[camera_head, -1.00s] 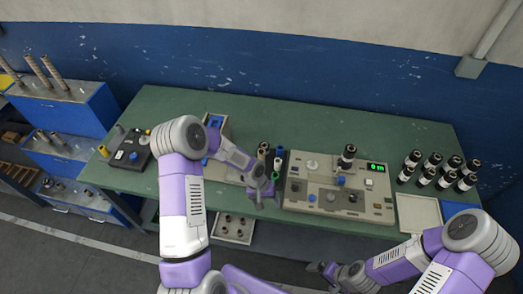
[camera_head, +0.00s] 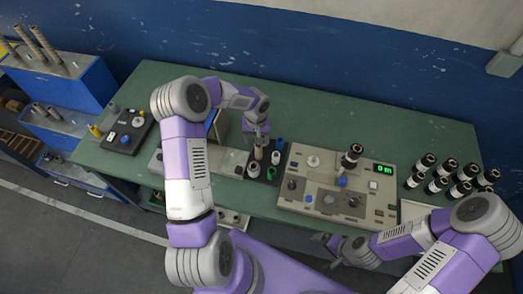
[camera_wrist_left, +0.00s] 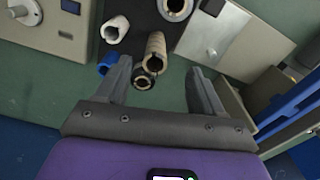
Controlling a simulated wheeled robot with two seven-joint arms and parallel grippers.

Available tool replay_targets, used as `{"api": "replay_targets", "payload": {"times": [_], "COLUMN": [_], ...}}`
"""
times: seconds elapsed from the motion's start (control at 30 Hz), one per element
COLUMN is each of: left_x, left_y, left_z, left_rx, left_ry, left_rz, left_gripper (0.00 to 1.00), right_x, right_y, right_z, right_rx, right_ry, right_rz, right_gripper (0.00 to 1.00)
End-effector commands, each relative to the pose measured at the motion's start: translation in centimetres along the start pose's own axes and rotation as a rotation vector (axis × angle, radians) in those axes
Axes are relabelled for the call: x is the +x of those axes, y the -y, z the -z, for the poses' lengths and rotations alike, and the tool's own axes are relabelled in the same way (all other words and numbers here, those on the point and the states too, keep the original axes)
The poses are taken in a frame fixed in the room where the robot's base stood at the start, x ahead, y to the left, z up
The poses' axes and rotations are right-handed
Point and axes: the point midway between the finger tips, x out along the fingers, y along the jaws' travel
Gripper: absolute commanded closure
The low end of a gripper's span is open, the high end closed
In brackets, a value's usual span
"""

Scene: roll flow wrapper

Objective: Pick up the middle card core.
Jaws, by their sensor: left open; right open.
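A tan card core (camera_head: 258,153) stands on a dark holder (camera_head: 263,178) in the middle of the bench, among other cores. My left gripper (camera_head: 262,129) is open just above it. In the left wrist view the tan core (camera_wrist_left: 155,46) shows beyond and between the spread fingers of the left gripper (camera_wrist_left: 158,67), nearer the left finger; I cannot tell whether they touch. A white core (camera_wrist_left: 115,28), a dark-rimmed core end (camera_wrist_left: 142,79) and a blue piece (camera_wrist_left: 107,62) are close by. My right gripper (camera_head: 328,240) is open and empty in front of the bench.
A beige machine (camera_head: 325,203) with a green display stands right of the holder. Several dark-and-white rolls (camera_head: 440,180) stand at the right end. A black control box (camera_head: 125,130) is at the left. The green bench (camera_head: 330,115) is clear at the back.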

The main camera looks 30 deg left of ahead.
Motion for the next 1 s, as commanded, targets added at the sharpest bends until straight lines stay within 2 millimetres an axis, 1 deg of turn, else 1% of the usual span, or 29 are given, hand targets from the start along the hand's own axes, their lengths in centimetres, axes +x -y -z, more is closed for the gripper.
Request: {"api": "replay_targets", "payload": {"times": [0.03, 0.2, 0.37, 0.57, 0.8, 0.9, 1.0], "left_x": [1.3, 2.6, 3.9, 6.1, 9.4, 10.0, 10.1], "left_y": [0.0, -0.1, 0.0, -0.1, -0.2, -0.1, -0.1], "left_z": [0.0, 0.0, 0.0, 0.0, 0.1, 0.1, 0.1], "left_rx": [0.0, 0.001, 0.0, 0.0, 0.001, 0.001, 0.001], "left_ry": [0.0, 0.001, 0.003, 0.003, 0.002, 0.001, 0.0], "left_rz": [-0.001, -0.001, -0.001, -0.002, -0.002, -0.001, -0.001], "left_gripper": [0.32, 0.32, 0.32, 0.32, 0.32, 0.32, 0.32], "right_x": [1.2, 2.4, 2.3, 2.0, 1.8, 1.8, 1.8], "right_y": [-0.5, -0.9, -0.9, -0.8, -0.7, -0.7, -0.7], "right_z": [0.1, 0.2, 0.2, 0.1, 0.1, 0.1, 0.1], "right_rx": [0.0, 0.0, 0.0, 0.0, 0.0, 0.0, 0.0], "right_ry": [0.0, -0.001, -0.001, -0.001, -0.002, -0.002, -0.001], "right_rz": [0.0, 0.0, 0.0, 0.0, 0.0, 0.0, 0.0], "right_gripper": [0.0, 0.0, 0.0, 0.0, 0.0, 0.0, 0.0]}}
